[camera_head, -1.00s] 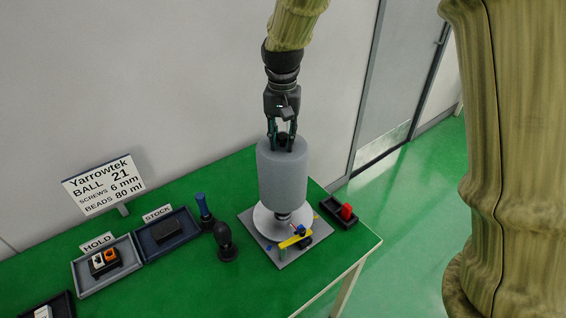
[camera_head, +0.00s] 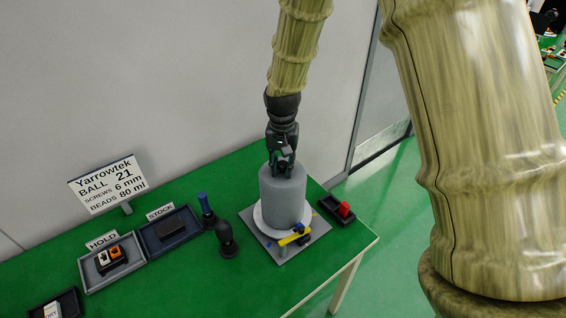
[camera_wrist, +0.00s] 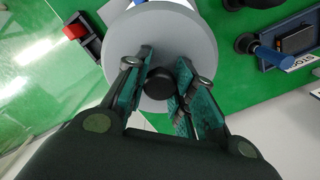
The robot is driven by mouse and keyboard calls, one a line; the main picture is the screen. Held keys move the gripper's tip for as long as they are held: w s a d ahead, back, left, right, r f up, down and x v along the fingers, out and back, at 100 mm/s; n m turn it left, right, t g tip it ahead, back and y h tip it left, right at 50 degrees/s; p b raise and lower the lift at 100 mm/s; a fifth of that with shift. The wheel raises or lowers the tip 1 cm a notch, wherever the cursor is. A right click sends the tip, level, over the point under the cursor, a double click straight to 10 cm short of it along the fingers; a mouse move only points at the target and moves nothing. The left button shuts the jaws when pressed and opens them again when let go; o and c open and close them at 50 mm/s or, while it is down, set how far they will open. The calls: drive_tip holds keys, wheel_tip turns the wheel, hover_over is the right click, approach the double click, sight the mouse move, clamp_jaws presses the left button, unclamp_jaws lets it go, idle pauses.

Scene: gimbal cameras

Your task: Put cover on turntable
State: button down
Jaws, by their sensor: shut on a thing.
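The cover (camera_head: 282,198) is a grey cylinder, upright, with a black knob (camera_wrist: 159,84) on top. It stands over the white round turntable (camera_head: 262,226) on a square grey base plate (camera_head: 311,253); its lower edge looks down at the disc, but I cannot tell whether it touches. My gripper (camera_head: 283,166) is above the cover, fingers pointing down, shut on the knob. In the wrist view the cover's top (camera_wrist: 190,42) lies under the fingers. The cover hides the middle of the disc.
A yellow bar (camera_head: 295,236) sits at the plate's front. A black tray with a red block (camera_head: 344,209) stands right. A dark bulb-shaped tool (camera_head: 227,240), a blue-handled tool (camera_head: 206,207) and the STOCK (camera_head: 160,238) and HOLD (camera_head: 97,282) trays stand left.

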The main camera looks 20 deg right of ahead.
drive_tip(key=shift+s, duration=0.1)
drive_tip(key=c, duration=1.2)
unclamp_jaws()
drive_tip(key=shift+f, duration=0.15)
wheel_tip(320, 180, up, 12)
drive_tip(key=b, duration=0.4)
drive_tip(key=shift+r, duration=0.2)
